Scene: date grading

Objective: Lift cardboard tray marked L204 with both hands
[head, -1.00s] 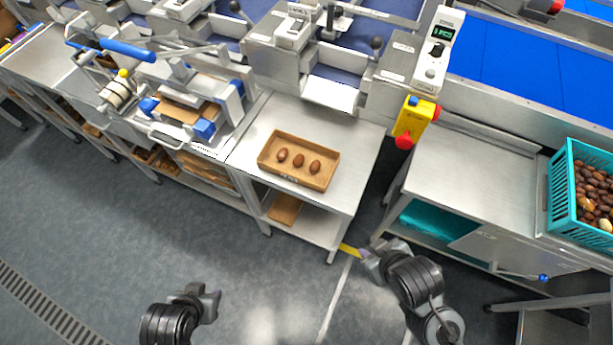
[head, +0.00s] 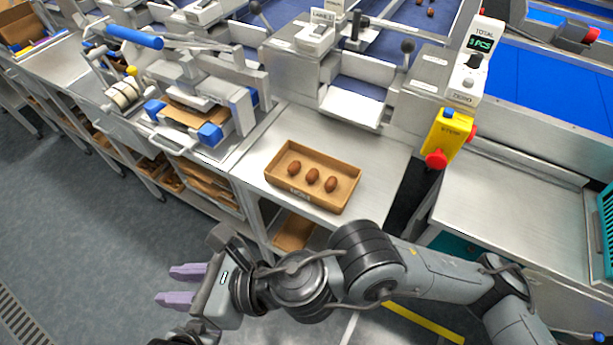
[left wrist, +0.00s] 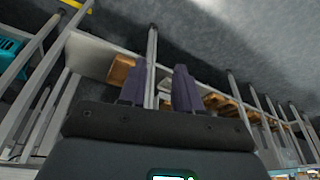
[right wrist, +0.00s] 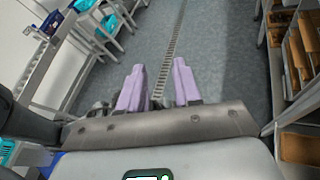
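The brown cardboard tray (head: 318,204) lies flat on the steel bench in the head view, with three brown dates (head: 312,175) in a row inside. A small label on its near wall is too small to read. My right gripper (head: 170,286) has purple fingers, is open and empty, and is in front of the bench, left of the tray and pointing left. It also shows open in the right wrist view (right wrist: 158,85). My left gripper (left wrist: 158,88) is open and empty in the left wrist view; its fingers do not show in the head view.
The steel bench (head: 382,178) has bare room around the tray. A press with a blue handle (head: 134,37) stands to the left. A scale with a green display (head: 480,43) and a yellow box with a red button (head: 446,135) stand behind right.

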